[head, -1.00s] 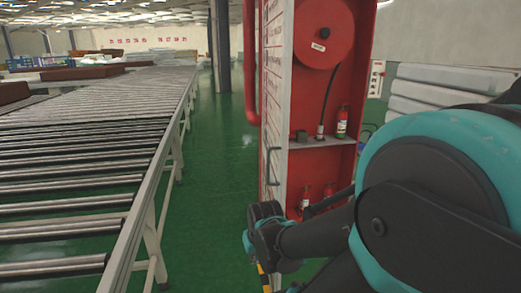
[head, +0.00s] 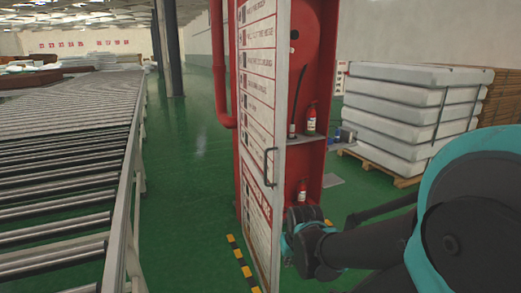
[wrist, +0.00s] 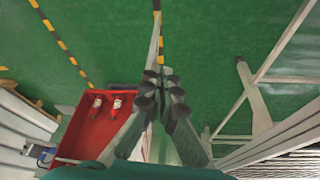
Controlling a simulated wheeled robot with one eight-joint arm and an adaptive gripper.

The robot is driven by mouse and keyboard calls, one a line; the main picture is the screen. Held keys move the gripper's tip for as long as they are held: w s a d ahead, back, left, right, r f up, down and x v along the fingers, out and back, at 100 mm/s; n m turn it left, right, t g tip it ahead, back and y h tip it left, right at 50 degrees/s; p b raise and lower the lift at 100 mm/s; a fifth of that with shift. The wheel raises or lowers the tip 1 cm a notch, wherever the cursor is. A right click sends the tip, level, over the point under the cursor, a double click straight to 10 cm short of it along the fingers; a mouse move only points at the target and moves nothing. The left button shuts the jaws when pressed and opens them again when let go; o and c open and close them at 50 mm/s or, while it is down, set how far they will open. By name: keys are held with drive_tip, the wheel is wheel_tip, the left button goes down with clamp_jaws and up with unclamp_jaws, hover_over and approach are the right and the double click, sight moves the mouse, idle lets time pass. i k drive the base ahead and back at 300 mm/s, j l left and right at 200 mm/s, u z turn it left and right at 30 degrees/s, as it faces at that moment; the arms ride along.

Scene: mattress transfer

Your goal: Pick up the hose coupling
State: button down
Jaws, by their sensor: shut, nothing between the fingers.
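The hose coupling is not clearly made out. A dark hose hangs from the red reel (head: 304,35) in the red fire cabinet (head: 325,105), and its lower end (head: 292,130) meets the shelf beside the open door. The white door (head: 258,110) with printed text and a handle hides the left part of the shelf. My gripper (wrist: 160,85) is shut and empty in the wrist view, over the door's edge, with the cabinet's lower part to its left. In the head view my wrist is low in front of the cabinet, and the fingertips cannot be made out.
A red extinguisher (head: 310,119) stands on the shelf, another (head: 301,193) below. A roller conveyor (head: 60,150) runs along the left. Stacked white mattresses (head: 410,115) stand on a pallet at right. Green floor between conveyor and cabinet is clear, with yellow-black tape (head: 241,260).

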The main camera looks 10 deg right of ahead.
sight(291, 127)
drive_tip(key=i+l, duration=1.2)
drive_tip(key=l, duration=0.15)
